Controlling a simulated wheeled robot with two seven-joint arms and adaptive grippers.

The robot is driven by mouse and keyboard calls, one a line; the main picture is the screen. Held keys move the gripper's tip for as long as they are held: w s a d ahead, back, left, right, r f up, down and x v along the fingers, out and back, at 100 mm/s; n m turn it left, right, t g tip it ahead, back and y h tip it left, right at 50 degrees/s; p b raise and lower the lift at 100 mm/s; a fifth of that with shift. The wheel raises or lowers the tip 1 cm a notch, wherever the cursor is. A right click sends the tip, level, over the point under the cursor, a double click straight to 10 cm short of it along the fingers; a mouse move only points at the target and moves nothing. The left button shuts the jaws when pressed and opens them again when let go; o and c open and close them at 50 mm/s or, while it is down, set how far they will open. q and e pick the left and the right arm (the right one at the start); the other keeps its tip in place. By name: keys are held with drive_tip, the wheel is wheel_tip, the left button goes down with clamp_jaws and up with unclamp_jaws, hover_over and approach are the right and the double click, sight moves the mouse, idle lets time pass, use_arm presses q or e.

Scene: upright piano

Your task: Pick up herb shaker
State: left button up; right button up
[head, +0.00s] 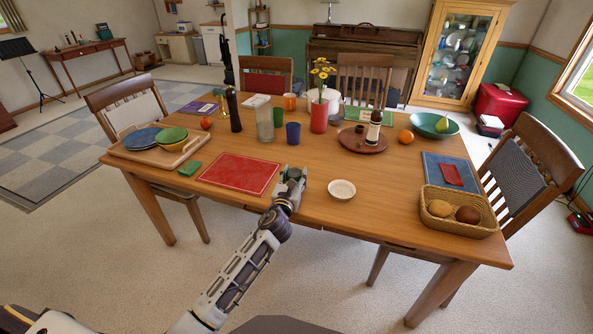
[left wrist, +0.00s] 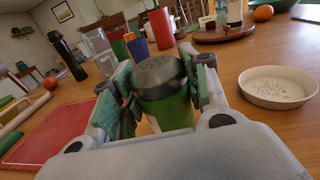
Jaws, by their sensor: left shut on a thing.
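The herb shaker (left wrist: 162,95) is a small green cylinder with a dark, perforated top. In the left wrist view it stands between the two fingers of my left gripper (left wrist: 160,100), which is shut on it. In the head view my left gripper (head: 291,180) is at the near edge area of the wooden table, between the red mat and the white bowl. The shaker (head: 293,174) is mostly hidden there by the fingers. I cannot tell whether its base touches the table. My right gripper is not in view.
The red mat (head: 240,174) lies left of the gripper, and the white bowl (head: 342,189) stands close on its right. A blue cup (head: 293,133), a red vase (head: 319,117) and a glass jar (head: 265,124) stand behind. A bread basket (head: 459,211) is at the right.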

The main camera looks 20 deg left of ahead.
use_arm(q)
drive_tip(key=s, duration=1.3)
drive_tip(key=shift+d, duration=0.4)
drive_tip(key=shift+s, duration=0.1)
